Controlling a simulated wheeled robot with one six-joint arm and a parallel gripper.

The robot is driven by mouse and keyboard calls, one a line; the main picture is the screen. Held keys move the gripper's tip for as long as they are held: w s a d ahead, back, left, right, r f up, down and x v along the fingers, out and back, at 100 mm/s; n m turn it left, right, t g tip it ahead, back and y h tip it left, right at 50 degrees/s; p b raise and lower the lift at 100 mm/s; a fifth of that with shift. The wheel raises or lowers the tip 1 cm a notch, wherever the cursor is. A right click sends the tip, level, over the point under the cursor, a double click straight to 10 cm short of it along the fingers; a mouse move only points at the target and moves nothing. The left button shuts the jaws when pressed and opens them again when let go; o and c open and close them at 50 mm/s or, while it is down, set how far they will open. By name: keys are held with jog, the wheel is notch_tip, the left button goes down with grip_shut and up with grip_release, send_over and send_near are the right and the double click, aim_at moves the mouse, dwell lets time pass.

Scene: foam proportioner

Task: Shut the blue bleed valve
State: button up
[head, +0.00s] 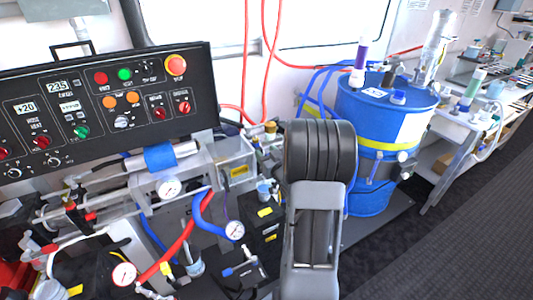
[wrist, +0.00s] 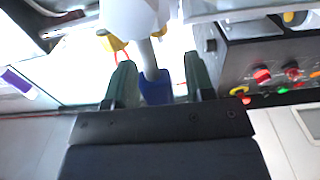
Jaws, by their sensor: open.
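My gripper (wrist: 160,88) is open in the wrist view, with one dark green finger on each side. A blue part (wrist: 156,90), which looks like the bleed valve's handle, shows between the fingers at the end of a grey stem (wrist: 149,56). The stem comes from a white rounded body (wrist: 132,16) with yellow pieces. I cannot tell whether the fingers touch the blue part. In the head view my dark arm hides my gripper and whatever is directly behind it. A small blue-handled fitting (head: 229,271) sits low, left of my arm.
The black control panel (head: 110,100) stands at left; it also shows in the wrist view (wrist: 232,60). A blue drum (head: 372,195) with a yellow band stands right of my arm. Red and blue hoses and gauges (head: 169,187) crowd the left. Dark floor (head: 450,240) is clear at right.

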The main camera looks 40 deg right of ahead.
jog(key=shift+c, duration=0.3)
grip_shut()
dwell(0.3)
